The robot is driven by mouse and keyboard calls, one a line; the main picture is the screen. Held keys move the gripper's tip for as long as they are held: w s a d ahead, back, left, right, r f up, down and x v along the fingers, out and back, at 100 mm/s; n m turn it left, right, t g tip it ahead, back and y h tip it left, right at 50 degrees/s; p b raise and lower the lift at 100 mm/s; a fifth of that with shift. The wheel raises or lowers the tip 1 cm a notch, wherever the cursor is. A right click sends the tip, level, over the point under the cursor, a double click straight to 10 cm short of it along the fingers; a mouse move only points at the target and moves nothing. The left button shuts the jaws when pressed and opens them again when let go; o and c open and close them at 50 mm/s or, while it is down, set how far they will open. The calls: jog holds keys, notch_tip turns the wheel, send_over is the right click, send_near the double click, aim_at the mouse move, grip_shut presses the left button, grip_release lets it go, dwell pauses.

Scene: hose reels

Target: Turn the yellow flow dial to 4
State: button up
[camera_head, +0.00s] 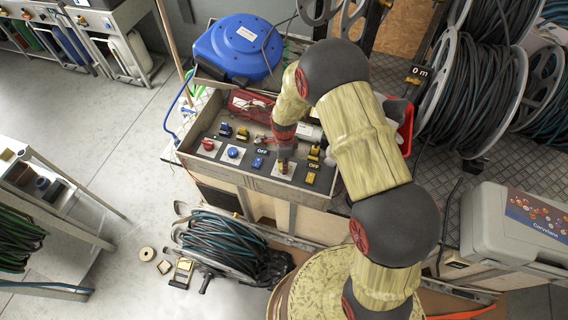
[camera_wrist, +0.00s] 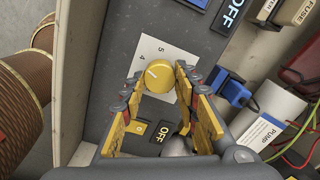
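The yellow flow dial (camera_wrist: 160,75) is a round knob on a white plate (camera_wrist: 166,51) printed with numbers; 4 and 5 are readable beside it. A short pale mark on the knob lies on its left side, toward the 4 side; its exact reading is unclear. My gripper (camera_wrist: 160,78) is open, with one yellow-padded finger on each side of the dial and small gaps visible. In the head view my gripper (camera_head: 284,160) points down over the panel's front row and hides most of the dial; its white plate (camera_head: 283,174) shows.
A red dial (camera_head: 208,144) and a blue dial (camera_head: 232,152) sit left on the same panel. Yellow and blue switches with OFF labels surround my gripper. The panel tray has raised walls (camera_head: 262,187). A white pump cylinder (camera_wrist: 262,133) and wires lie right in the wrist view.

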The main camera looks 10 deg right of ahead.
jog(key=o, duration=0.5)
jog(key=shift+c, duration=0.2)
notch_tip(320, 180, up, 12)
dwell(0.4)
dwell(0.5)
